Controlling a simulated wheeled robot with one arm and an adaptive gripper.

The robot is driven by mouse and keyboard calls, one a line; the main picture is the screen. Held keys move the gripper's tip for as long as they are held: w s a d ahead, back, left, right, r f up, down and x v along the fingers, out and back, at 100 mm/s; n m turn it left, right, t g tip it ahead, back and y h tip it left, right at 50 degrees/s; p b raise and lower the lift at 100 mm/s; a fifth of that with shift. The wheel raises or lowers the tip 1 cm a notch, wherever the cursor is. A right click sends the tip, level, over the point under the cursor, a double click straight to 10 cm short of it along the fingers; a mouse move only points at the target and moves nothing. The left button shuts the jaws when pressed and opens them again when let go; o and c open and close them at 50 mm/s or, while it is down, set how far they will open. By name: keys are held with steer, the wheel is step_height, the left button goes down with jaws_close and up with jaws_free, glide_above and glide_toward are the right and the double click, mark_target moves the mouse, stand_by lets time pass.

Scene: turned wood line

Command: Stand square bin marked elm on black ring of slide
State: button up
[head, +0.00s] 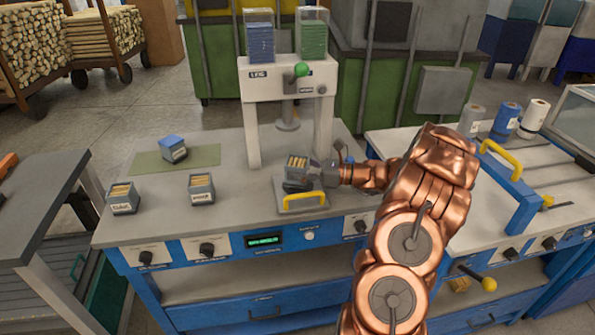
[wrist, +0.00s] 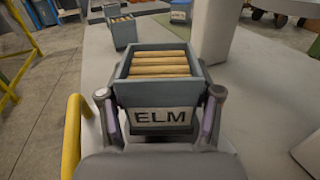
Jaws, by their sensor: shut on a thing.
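The square bin marked elm (wrist: 163,118) is grey-blue, open at the top and holds a row of wooden sticks. My gripper (wrist: 160,96) is shut on it, one finger at each side, with the ELM label facing the wrist camera. In the head view the bin (head: 297,163) is upright in my gripper (head: 312,170), over the slide (head: 318,206) with the yellow handle, in front of the press. A dark patch shows just under the bin, perhaps the black ring; the bin hides most of it. I cannot tell whether the bin touches it.
The press frame (head: 252,125) stands behind the bin. Two similar bins of sticks (head: 123,198) (head: 202,187) stand on the bench to the left. The yellow handle (head: 303,197) rises at the slide's front.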

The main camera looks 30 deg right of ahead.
steer(key=shift+f, duration=0.6)
steer(key=shift+f, duration=0.15)
steer(key=o, duration=1.2)
steer(key=shift+o, duration=0.2)
steer(key=shift+r, duration=0.2)
steer(key=b+v, duration=0.2)
steer(key=v, duration=1)
